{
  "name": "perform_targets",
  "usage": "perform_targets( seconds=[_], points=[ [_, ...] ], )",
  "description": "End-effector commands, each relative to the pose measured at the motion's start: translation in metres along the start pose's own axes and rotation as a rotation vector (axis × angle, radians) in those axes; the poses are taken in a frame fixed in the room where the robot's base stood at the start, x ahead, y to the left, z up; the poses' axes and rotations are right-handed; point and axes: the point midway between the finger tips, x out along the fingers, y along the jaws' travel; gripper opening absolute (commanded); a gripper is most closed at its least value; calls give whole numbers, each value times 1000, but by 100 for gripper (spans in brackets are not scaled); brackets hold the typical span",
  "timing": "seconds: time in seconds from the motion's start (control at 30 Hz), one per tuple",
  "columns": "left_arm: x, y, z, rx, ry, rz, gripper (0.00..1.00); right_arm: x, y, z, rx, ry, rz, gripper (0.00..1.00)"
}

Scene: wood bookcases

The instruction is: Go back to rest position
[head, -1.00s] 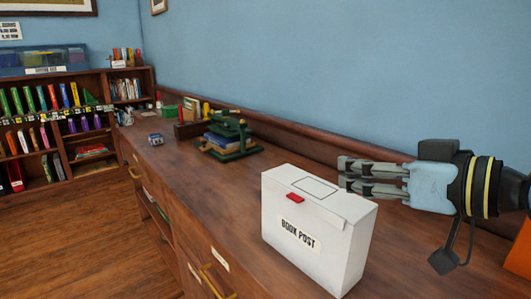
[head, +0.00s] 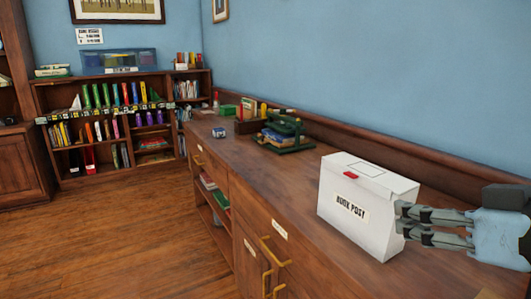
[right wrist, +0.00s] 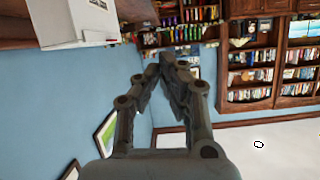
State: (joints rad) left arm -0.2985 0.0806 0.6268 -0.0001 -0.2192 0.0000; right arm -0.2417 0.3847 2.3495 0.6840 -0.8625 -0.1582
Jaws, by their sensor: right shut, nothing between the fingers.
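My right gripper (head: 402,222) is at the right edge of the head view, shut and empty. Its fingers point left and overlap the right side of a white box labelled "BOOK POST" (head: 345,235) in the picture; I cannot tell whether they touch it. In the right wrist view the fingers of my right gripper (right wrist: 168,58) come together at the tips, with nothing between them. The white box (right wrist: 48,22) shows at the top left there. My left gripper is not in view.
A long wooden counter (head: 262,180) carries the box, a green stand with books (head: 285,135) and a small blue item (head: 219,132). A wooden bookcase (head: 70,182) with colourful books stands at the back left. The wooden floor (head: 130,245) at left is clear.

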Motion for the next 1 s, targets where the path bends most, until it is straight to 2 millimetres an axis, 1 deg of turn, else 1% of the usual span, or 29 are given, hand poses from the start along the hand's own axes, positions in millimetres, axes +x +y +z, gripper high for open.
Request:
perform_targets(
  seconds=[0.1,0.17,0.2,0.27,0.37,0.47,0.5,0.57,0.7,0.77,0.87,0.9,1.0],
  points=[
    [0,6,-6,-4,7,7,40,-4,-2,24,8,-77,26,0],
    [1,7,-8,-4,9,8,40,-6,-2,38,11,-122,44,0],
    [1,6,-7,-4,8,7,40,-9,-3,49,15,-159,58,0],
    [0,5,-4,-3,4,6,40,-14,-3,65,23,-215,82,0],
    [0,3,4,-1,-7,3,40,-26,-4,95,38,-319,127,0],
    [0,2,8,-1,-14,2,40,-41,-4,124,58,-426,177,0],
    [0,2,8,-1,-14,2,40,-48,-5,136,67,-472,199,0],
    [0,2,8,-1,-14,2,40,-60,-5,153,82,-540,234,0],
    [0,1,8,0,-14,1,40,-93,-8,190,125,-701,322,0],
    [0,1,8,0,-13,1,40,-109,-10,204,147,-770,362,0],
    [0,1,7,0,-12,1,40,-138,-14,226,185,-884,430,0],
    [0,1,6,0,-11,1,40,-134,-10,237,189,-900,438,0],
    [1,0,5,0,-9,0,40,-116,0,267,192,-909,436,0]
  ],
)
